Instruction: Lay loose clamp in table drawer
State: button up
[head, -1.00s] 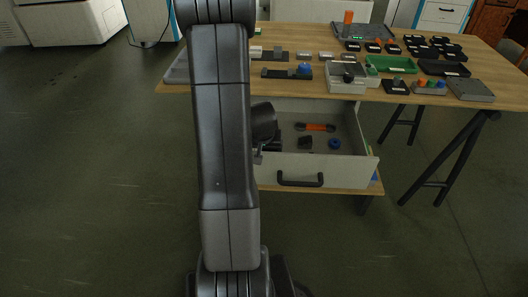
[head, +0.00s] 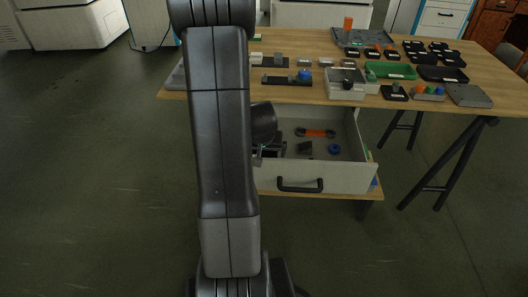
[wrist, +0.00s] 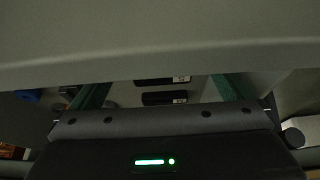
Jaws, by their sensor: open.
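The table drawer (head: 340,181) is pulled out below the near side of the wooden table. My gripper (head: 268,152) is at the left part of the drawer, low near its opening, mostly hidden behind my own arm. In the wrist view its two green-edged fingers (wrist: 160,92) stand apart, with no held object visible between them. Inside the drawer lie a small black piece (head: 305,148), an orange and black piece (head: 316,133) and a blue ring (head: 334,149). I cannot tell which piece is the loose clamp.
The tabletop (head: 290,42) carries a light grey open box (head: 346,92), a green tray (head: 391,71) and several black labelled holders. Two black labelled pieces (wrist: 165,98) show beyond my fingers. A pale band (wrist: 160,50) crosses the wrist view. Floor left of my arm is clear.

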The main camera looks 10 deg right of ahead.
jog(key=p+v, duration=0.2)
jog(key=v, duration=0.7)
jog(key=shift+f, duration=0.15)
dwell(0.9)
